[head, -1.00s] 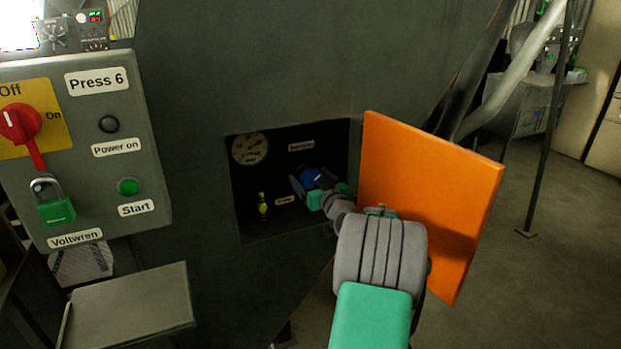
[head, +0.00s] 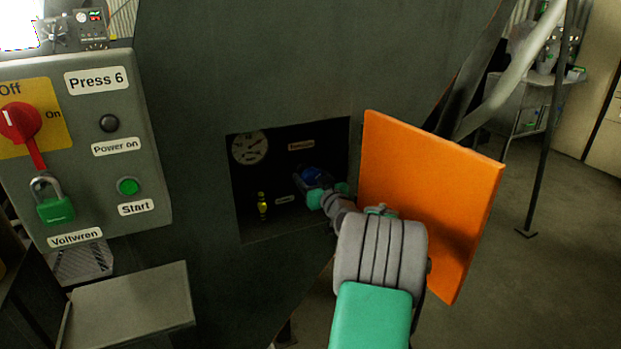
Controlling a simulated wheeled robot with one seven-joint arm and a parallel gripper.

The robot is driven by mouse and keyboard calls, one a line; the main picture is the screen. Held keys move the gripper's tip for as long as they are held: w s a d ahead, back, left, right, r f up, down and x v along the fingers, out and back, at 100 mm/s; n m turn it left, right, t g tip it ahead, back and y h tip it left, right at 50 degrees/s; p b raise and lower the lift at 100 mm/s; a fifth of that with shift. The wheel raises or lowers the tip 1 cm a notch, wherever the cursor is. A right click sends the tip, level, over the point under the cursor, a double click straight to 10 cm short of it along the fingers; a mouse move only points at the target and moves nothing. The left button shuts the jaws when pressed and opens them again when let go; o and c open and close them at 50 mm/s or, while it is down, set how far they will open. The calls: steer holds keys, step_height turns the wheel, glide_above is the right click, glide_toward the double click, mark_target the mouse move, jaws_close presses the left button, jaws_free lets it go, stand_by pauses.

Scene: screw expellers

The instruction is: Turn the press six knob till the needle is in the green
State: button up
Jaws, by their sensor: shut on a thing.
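The blue knob (head: 311,173) sits inside the dark recess of press six, under a small label. My gripper (head: 312,180) is at the knob and shut on it; my wrist hides part of the knob and the fingers. The round gauge (head: 250,148) is at the recess's upper left, with a pale face and dark markings. Its needle and any green zone are too small to tell.
The orange door (head: 430,200) stands open at the right of the recess, close beside my arm. A small yellow item (head: 263,205) stands at the recess's lower left. The Press 6 control box (head: 85,150), with a red switch and green padlock, is at the left.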

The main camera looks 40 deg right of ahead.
mark_target(314, 180)
steer(key=m+b, duration=0.1)
steer(key=m, duration=0.7)
steer(key=shift+d+m, duration=0.1)
steer(key=shift+m, duration=0.2)
stand_by(0.5)
steer(key=o, duration=1.4)
steer(key=b+v, duration=0.1)
steer(key=v, duration=0.6)
steer(key=shift+s, duration=0.4)
